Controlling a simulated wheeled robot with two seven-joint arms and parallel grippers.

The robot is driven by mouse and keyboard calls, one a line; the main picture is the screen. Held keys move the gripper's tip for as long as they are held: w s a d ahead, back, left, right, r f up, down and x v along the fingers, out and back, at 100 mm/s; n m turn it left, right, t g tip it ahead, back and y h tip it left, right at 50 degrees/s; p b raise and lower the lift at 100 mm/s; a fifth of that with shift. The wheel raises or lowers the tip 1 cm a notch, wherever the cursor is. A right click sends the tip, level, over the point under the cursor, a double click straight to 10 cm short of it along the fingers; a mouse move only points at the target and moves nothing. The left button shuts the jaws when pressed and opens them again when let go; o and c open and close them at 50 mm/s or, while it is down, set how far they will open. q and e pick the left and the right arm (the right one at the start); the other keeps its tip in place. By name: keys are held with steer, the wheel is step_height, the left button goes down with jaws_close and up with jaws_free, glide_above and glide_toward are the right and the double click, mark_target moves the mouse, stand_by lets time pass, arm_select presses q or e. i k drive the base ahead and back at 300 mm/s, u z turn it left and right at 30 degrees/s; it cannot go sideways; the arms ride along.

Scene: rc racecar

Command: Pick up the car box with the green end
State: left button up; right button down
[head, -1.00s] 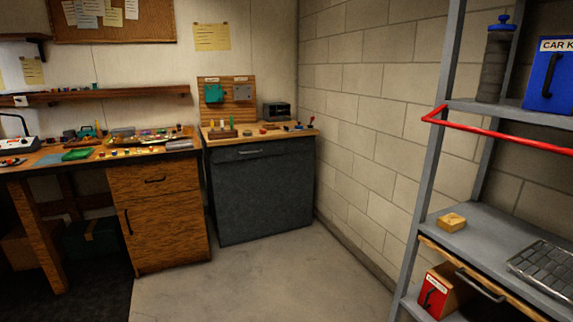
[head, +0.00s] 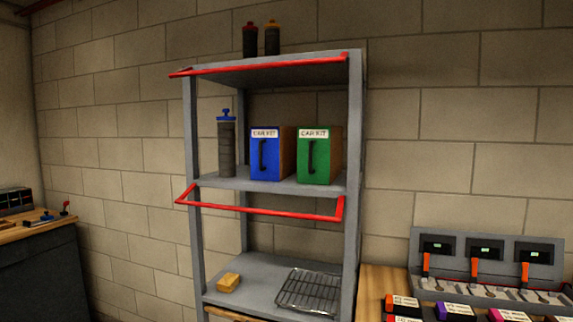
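The car box with the green end (head: 314,158) stands upright on the middle shelf of a grey metal rack. Its green face has a white "CAR KIT" label and a dark handle, and its brown side shows at the right. A similar car box with a blue end (head: 265,158) stands just to its left. Neither of my grippers shows in the head view.
The grey rack (head: 355,130) has red rails at two levels. A dark bottle with a blue cap (head: 226,145) stands left of the boxes. A charger bench (head: 485,265) is at right.

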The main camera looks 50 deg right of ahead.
mark_target(320, 148)
steer(key=z, duration=1.6)
steer(key=k, duration=1.25)
steer(key=z, duration=1)
steer(key=i, duration=1.45)
steer(key=u, duration=0.35)
